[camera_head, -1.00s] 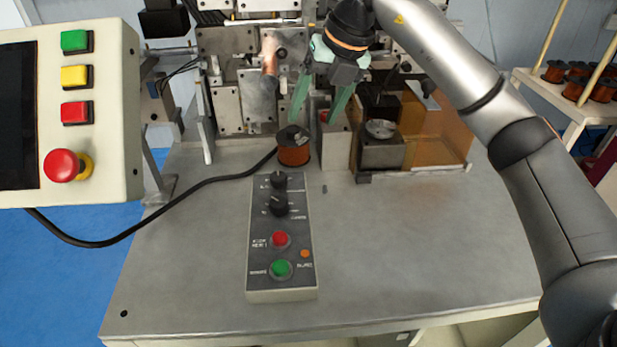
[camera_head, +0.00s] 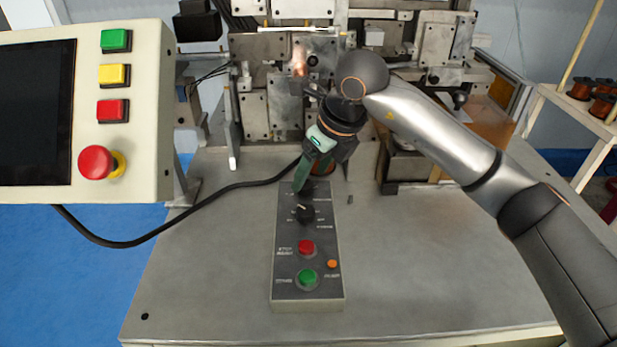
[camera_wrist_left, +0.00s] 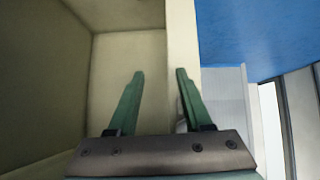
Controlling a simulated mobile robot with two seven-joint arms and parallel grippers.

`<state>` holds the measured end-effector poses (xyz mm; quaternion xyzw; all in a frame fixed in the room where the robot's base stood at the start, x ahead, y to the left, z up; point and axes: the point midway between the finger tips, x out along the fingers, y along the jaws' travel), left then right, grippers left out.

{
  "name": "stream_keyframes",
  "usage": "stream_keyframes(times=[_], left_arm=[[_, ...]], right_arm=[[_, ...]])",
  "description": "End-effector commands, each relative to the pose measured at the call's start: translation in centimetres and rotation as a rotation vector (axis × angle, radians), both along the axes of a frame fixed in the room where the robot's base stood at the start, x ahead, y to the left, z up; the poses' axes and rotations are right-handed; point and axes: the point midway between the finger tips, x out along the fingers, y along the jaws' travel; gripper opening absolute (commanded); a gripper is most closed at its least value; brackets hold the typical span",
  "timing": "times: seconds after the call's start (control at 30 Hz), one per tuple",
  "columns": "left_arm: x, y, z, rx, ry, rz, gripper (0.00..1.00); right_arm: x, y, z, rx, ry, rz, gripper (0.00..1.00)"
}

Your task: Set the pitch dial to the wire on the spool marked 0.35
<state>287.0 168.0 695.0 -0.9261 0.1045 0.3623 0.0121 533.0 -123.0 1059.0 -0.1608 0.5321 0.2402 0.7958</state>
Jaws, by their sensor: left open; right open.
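The control box (camera_head: 308,285) stands on the machine table with two black dials in its upper half. The lower dial (camera_head: 305,213) is in plain view; the upper dial is largely hidden behind my right gripper (camera_head: 302,183). I cannot read which label says pitch. My right gripper is open, pointing down with its green fingers at the upper dial; I cannot tell whether they touch it. A copper wire spool (camera_head: 327,167) behind the gripper is mostly covered, and its marking is not readable. My left gripper (camera_wrist_left: 160,74) is open and empty in the left wrist view, in front of beige panels.
A red button (camera_head: 306,247) and a green button (camera_head: 307,279) sit on the box below the dials. A panel (camera_head: 150,120) with a red stop knob stands at left. A black cable (camera_head: 190,205) crosses the table. More spools (camera_head: 600,105) are on a shelf at right.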

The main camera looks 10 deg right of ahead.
Motion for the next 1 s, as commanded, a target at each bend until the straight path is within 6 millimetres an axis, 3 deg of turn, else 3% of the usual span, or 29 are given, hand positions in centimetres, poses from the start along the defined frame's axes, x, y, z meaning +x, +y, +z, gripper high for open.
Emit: stream_keyframes(times=[0.2, 0.57, 1.0], left_arm=[[0.0, 0.0, 0.2, 0.0, 0.001, 0.0, 0.5], [-0.1, 0.0, 0.2, 0.0, 0.001, 0.0, 0.5], [-0.1, 0.0, 0.2, 0.0, 0.001, 0.0, 0.5]], right_arm=[[0.8, 0.6, -2.4, 0.001, 0.001, -0.001, 0.71], [1.0, 0.6, -2.8, 0.001, -0.001, 0.0, 0.71], [1.0, 0.6, -2.8, 0.001, -0.001, -0.001, 0.23]])
